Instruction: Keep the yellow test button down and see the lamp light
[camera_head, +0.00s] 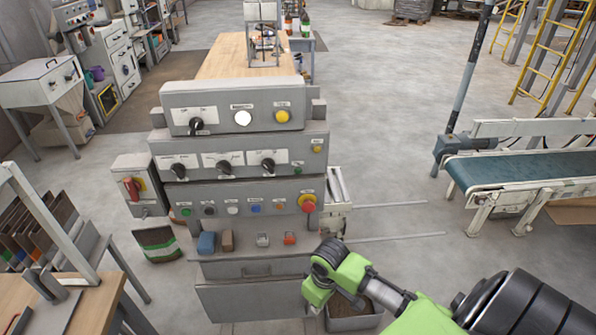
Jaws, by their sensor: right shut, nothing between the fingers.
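A grey stepped control panel (228,138) stands in the middle. On its top row a yellow button (282,116) sits at the right under a small label too small to read. A second, smaller yellow button (317,149) is at the right end of the row below. A round white lamp-like disc (242,118) is on the top row, left of the yellow button; I cannot tell whether it is lit. My right gripper (317,293) is shut and empty, low at the panel's lower right, well below and apart from both yellow buttons. My left gripper is out of view.
Black knobs (196,126) and a red mushroom button (307,203) on yellow share the panel. Small blocks, one blue (206,243), lie on its lower ledge. A red-handled switch box (137,187) is at its left.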

